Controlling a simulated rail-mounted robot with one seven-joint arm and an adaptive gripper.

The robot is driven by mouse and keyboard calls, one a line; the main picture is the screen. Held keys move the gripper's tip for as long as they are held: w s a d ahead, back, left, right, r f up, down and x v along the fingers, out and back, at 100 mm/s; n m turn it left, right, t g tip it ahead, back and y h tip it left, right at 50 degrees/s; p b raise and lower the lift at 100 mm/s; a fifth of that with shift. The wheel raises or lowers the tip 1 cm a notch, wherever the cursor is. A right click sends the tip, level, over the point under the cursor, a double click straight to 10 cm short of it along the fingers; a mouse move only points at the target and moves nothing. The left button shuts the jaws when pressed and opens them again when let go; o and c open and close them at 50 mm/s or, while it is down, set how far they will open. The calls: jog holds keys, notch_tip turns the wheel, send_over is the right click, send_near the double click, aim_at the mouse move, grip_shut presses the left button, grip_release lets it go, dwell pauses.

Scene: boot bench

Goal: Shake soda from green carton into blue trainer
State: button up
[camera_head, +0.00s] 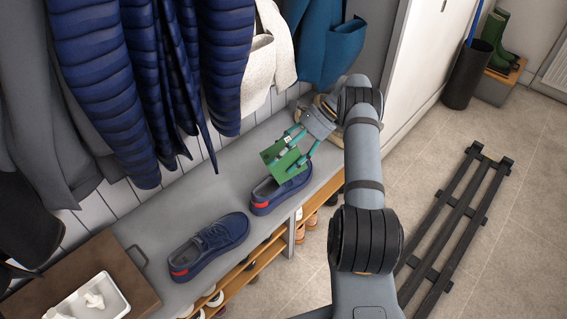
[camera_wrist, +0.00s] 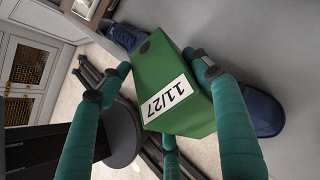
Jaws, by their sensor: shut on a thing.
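The green carton (camera_head: 283,160) is held in my gripper (camera_head: 297,146), tilted over a blue trainer (camera_head: 282,188) on the grey bench. In the wrist view the carton (camera_wrist: 172,75) has a white label reading 11/27 and a dark round spot at one end. The teal fingers of my gripper (camera_wrist: 168,88) close on its sides. A second blue trainer (camera_head: 210,246), also with a red heel patch, sits nearer on the bench. Parts of blue shoes show behind the carton in the wrist view. No falling soda can be made out.
Coats hang close above the bench on the left. A brown tray (camera_head: 97,252) with a white dish (camera_head: 92,300) stands at the near end. Shoes fill the shelves below. A dark slatted rack (camera_head: 455,225) lies on the floor at right.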

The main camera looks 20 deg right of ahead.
jog(key=shift+a+f+y+b, duration=0.1)
jog(key=shift+y+b, duration=0.9)
jog(key=shift+b, duration=1.1)
jog(key=y+b, duration=0.1)
jog(key=b, duration=0.4)
jog(key=shift+a+y, duration=0.1)
jog(key=shift+y, duration=0.2)
jog(key=shift+r+y+b, duration=0.3)
jog(key=shift+r+b, duration=0.2)
jog(key=shift+b, duration=0.45)
jog(key=shift+a, duration=0.15)
